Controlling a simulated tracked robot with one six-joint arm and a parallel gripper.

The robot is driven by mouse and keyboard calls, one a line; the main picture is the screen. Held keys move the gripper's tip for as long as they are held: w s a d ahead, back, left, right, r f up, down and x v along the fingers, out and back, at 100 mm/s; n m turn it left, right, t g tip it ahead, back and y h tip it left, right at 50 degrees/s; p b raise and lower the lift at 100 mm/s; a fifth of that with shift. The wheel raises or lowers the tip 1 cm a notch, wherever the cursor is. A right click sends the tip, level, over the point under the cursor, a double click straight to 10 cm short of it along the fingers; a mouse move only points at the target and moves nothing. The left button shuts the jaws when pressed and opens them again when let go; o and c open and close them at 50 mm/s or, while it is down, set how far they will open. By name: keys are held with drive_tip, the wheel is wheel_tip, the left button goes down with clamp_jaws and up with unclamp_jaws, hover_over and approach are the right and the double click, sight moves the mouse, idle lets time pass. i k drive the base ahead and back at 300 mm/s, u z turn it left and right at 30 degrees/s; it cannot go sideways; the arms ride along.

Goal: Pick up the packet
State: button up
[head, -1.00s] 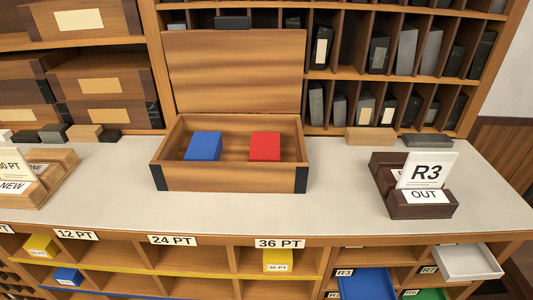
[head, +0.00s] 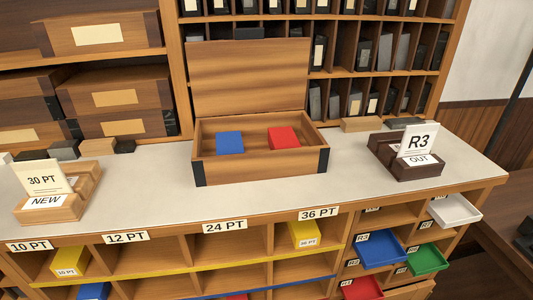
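A blue packet (head: 229,143) and a red packet (head: 283,138) lie side by side, apart, in an open wooden box (head: 262,166) on the counter. A yellow packet (head: 304,235) sits in the cubby under the 36 PT label (head: 318,214). Another yellow packet (head: 70,261) sits at the lower left, between the 10 PT (head: 30,246) and 12 PT (head: 126,237) labels. A blue packet (head: 94,291) and a red packet (head: 237,297) are partly cut off at the bottom edge. Which one is the task's packet cannot be told. My gripper is not in view.
A card reading 30 PT (head: 42,179) stands in a NEW holder at left. An R3 card (head: 419,140) stands in a dark OUT holder at right. Blue (head: 379,250), green (head: 427,259) and white (head: 454,210) trays stick out at lower right. The counter (head: 250,197) before the box is clear.

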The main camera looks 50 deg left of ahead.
sight(278, 138)
drive_tip(key=u, duration=0.05)
drive_tip(key=k, duration=1.3)
drive_tip(key=u, duration=2.2)
drive_tip(key=i, duration=1)
drive_tip(key=u, duration=0.05)
